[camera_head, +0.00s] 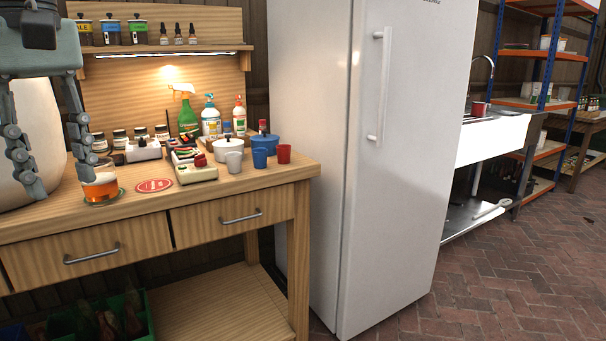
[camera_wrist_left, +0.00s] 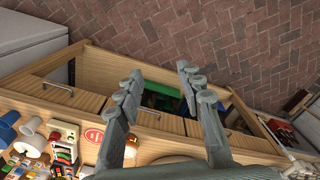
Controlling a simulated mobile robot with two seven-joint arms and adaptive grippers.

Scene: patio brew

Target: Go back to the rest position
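My left gripper (camera_head: 58,183) comes down at the left edge of the head view, above the wooden workbench (camera_head: 230,190). Its two fingers are spread apart with nothing between them, and the left wrist view also shows them apart (camera_wrist_left: 160,85). A glass with an amber drink (camera_head: 100,186) stands upright on a green-edged coaster (camera_head: 118,198). The glass is just right of the right fingertip in the head view; I cannot tell whether they touch. My right gripper is in neither view.
A red round coaster (camera_head: 154,185), a scale-like device (camera_head: 197,174), a white pot (camera_head: 228,148), blue and red cups and spray bottles (camera_head: 188,115) crowd the bench. A white fridge (camera_head: 400,190) stands right of it. The brick floor (camera_head: 510,270) is open at the right.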

